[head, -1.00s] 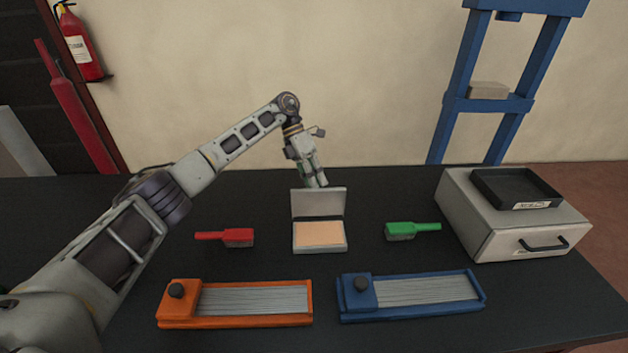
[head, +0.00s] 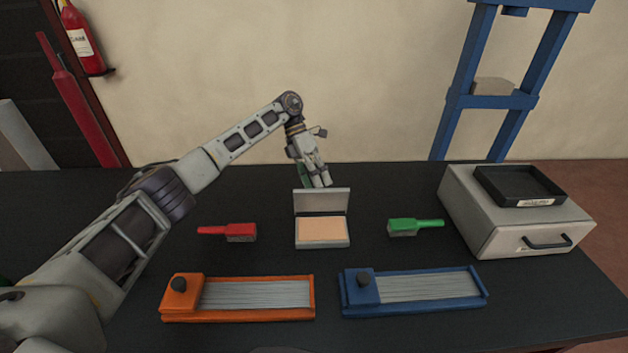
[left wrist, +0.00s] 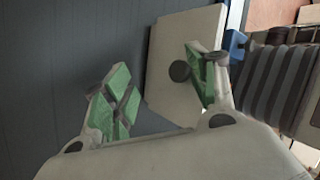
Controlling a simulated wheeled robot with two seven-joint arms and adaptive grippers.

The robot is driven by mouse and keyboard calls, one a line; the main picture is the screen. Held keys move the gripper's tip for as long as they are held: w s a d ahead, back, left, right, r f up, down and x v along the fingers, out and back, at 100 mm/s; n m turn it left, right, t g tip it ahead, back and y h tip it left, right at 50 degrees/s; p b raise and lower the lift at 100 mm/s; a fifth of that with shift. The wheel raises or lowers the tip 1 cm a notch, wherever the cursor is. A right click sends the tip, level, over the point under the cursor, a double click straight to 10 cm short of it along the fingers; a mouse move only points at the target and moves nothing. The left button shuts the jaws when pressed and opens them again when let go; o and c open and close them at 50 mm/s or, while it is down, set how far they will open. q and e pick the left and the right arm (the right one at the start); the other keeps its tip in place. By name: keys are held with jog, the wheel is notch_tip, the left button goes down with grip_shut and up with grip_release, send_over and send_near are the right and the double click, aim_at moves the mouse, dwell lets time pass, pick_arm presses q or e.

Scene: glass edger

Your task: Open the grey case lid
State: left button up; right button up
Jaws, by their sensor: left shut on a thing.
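The grey case (head: 322,244) sits in the middle of the black table, with a flat tan surface inside. Its grey lid (head: 322,201) stands raised, close to upright, at the back edge. My left gripper (head: 321,180) is behind the lid's top edge, fingers pointing down, shut on the lid. In the left wrist view, the lid (left wrist: 160,95) is a pale panel with a dark round spot, and my green-padded fingers (left wrist: 160,90) are on either side of part of it. The exact contact is hard to see. My right gripper is not in view.
A red brush (head: 230,232) lies left of the case and a green brush (head: 412,227) right of it. An orange tray (head: 240,317) and a blue tray (head: 415,312) lie in front. A grey drawer box (head: 490,235) with a black tray (head: 515,186) stands at right.

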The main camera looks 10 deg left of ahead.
pick_arm(q)
jog(key=v, duration=1.2)
jog(key=shift+s, duration=0.1)
